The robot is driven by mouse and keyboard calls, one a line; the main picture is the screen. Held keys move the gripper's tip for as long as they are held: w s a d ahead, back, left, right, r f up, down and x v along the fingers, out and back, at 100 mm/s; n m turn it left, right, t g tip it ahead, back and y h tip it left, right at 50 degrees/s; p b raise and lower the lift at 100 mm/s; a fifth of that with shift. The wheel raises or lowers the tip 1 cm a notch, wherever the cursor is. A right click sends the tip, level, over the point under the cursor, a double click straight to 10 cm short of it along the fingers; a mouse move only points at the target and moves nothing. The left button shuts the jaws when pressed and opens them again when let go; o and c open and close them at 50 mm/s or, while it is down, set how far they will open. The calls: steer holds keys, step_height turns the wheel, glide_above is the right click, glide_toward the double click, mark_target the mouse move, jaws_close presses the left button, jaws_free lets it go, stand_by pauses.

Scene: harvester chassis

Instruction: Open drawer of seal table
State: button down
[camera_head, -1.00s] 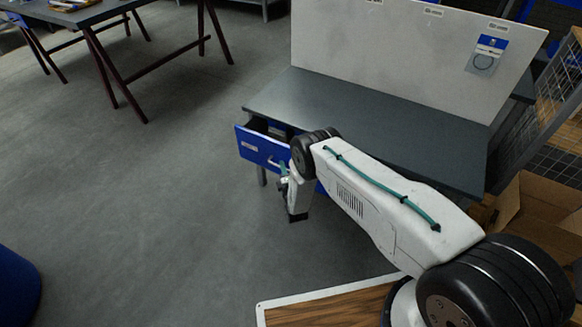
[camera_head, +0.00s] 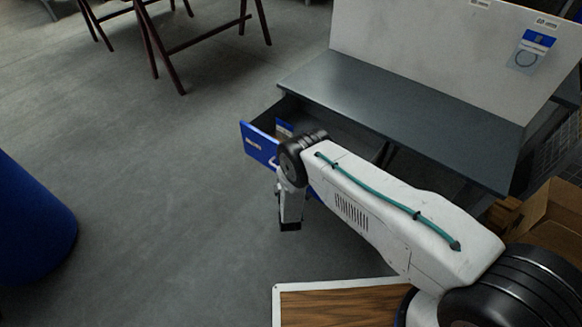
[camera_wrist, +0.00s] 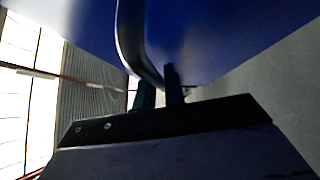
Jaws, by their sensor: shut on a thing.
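The seal table (camera_head: 400,105) has a dark grey top and a pale back panel. Its blue-fronted drawer (camera_head: 258,143) stands pulled out from under the top, and its grey inside with a small item in it shows. In the wrist view the blue drawer front (camera_wrist: 225,35) fills the top, with a curved metal handle (camera_wrist: 132,40) running down it. My gripper (camera_wrist: 160,88) is shut on the handle, its dark fingers at the handle's lower end. In the head view my arm hides the gripper's fingertips and the right part of the drawer.
A wooden board with a white rim (camera_head: 335,303) lies at the bottom, near my arm. Cardboard boxes (camera_head: 550,215) stand at the right. A blue round bin (camera_head: 30,220) is at the left. Open grey floor (camera_head: 170,170) lies left of the drawer.

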steer(key=shift+s+a+f, duration=0.1)
steer(key=shift+s+a, duration=0.95)
steer(key=shift+s, duration=0.2)
steer(key=c, duration=1.5)
jaws_free()
steer(key=s, duration=0.5)
steer(key=s+f, duration=0.1)
steer(key=s, duration=0.1)
steer(key=shift+s+d, duration=0.25)
steer(key=shift+s, duration=0.1)
